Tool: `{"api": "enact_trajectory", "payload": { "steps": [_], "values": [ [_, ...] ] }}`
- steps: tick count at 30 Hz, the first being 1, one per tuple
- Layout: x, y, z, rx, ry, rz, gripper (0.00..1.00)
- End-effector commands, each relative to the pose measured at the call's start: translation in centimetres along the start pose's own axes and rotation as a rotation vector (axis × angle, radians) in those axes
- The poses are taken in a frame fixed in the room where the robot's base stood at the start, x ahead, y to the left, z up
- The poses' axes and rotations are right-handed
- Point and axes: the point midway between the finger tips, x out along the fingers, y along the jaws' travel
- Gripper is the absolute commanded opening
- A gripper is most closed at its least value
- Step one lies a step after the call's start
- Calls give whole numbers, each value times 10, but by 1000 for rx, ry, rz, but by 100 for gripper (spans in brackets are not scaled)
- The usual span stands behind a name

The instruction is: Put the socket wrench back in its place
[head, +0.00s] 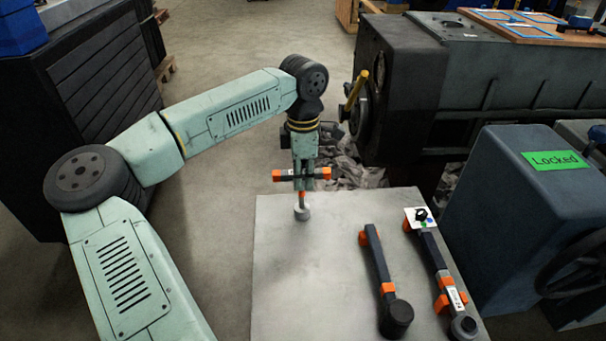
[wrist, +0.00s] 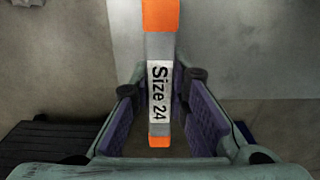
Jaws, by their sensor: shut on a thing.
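A socket wrench (head: 323,174) with orange ends is in my gripper (head: 301,171), over the back left part of the grey table (head: 300,290). Its bar runs crosswise between my fingers, and a short stem with a grey socket hangs below. I cannot tell whether the socket touches the tabletop. In the wrist view the wrench (wrist: 158,50) shows a white label reading "Size 24" and lies between the purple finger pads. My gripper is shut on it. Its place is not clearly identifiable in these views.
Two other black and orange tools lie on the table: one (head: 376,258) in the middle, one (head: 434,250) at the right edge with a white card (head: 413,215). A blue-grey machine with a green "Locked" sign (head: 556,161) stands right. The large engine block (head: 480,95) stands behind.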

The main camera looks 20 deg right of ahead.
Motion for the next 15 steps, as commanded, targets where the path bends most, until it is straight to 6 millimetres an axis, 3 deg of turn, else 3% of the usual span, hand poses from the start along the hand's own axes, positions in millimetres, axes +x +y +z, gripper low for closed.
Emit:
{"api": "enact_trajectory", "payload": {
  "steps": [1, 2, 3, 12, 15],
  "values": [
    [2, 0, 0, 0, 0, 1, 0],
    [1, 0, 0, 0, 0, 1, 16],
    [0, 0, 0, 0, 0, 1, 19],
    [1, 0, 0, 0, 0, 0, 39],
    [1, 0, 0, 0, 0, 0, 39]
  ]
}}
